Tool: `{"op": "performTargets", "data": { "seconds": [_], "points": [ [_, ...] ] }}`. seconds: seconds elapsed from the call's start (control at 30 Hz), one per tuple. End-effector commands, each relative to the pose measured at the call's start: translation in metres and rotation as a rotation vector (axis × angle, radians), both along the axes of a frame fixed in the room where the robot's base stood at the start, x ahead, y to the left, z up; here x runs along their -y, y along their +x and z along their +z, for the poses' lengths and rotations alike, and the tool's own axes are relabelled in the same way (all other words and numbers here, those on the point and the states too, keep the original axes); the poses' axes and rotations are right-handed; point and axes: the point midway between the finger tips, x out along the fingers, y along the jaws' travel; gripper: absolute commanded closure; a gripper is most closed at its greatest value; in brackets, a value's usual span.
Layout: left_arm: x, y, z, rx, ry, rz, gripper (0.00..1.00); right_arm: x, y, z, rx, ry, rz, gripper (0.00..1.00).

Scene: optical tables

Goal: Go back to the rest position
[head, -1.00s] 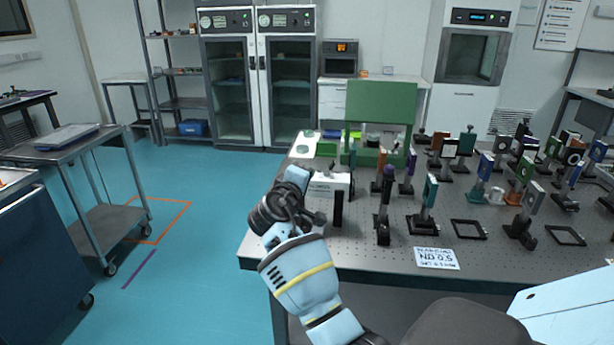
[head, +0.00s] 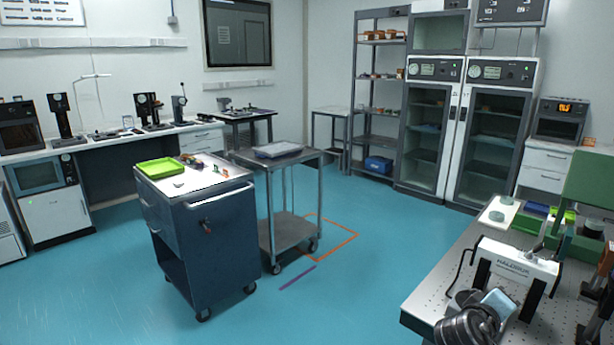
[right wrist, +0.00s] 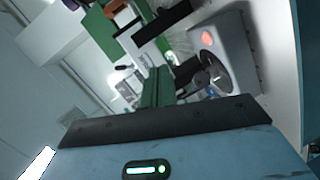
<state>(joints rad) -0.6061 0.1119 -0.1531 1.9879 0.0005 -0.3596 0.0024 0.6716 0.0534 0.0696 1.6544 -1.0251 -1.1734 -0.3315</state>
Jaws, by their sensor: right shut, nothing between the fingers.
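Part of one of my arms, a dark wrist joint with a light-blue link (head: 498,302), shows at the bottom right of the head view. It is in front of a white box-shaped device (head: 518,262) on the optical table (head: 440,285). Its fingers cannot be made out there. In the right wrist view my right gripper (right wrist: 165,120) shows as a blue housing with a dark front edge and a small lit indicator. It is shut and empty. My left gripper is not in view.
A dark blue cart (head: 215,255) with a green tray (head: 160,168) and a grey trolley (head: 285,235) stand mid-room. Tall glass-door cabinets (head: 425,135) and a shelf rack (head: 375,115) are at the back. Blue floor (head: 350,290) is open between trolley and table.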

Motion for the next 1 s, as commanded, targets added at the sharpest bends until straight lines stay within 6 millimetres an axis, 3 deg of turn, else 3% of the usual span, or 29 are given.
{"op": "performTargets", "data": {
  "seconds": [0.03,0.2,0.37,0.5,0.63,0.8,1.0],
  "points": [
    [0.000,0.000,0.000,0.000,0.000,0.000,0.00,-0.006,-0.019,-0.028,-0.023,0.050,0.012,1.00],
    [0.000,0.000,0.000,0.000,0.000,0.000,0.00,-0.033,-0.080,-0.101,-0.086,0.235,0.039,1.00],
    [0.000,0.000,0.000,0.000,0.000,0.000,0.00,-0.064,-0.148,-0.157,-0.164,0.418,0.054,1.00],
    [0.000,0.000,0.000,0.000,0.000,0.000,0.00,-0.095,-0.213,-0.194,-0.249,0.583,0.057,1.00],
    [0.000,0.000,0.000,0.000,0.000,0.000,0.00,-0.126,-0.279,-0.216,-0.338,0.740,0.046,1.00],
    [0.000,0.000,0.000,0.000,0.000,0.000,0.00,-0.164,-0.355,-0.225,-0.452,0.921,0.021,1.00],
    [0.000,0.000,0.000,0.000,0.000,0.000,0.00,-0.197,-0.419,-0.219,-0.555,1.072,-0.014,1.00]
  ]
}}
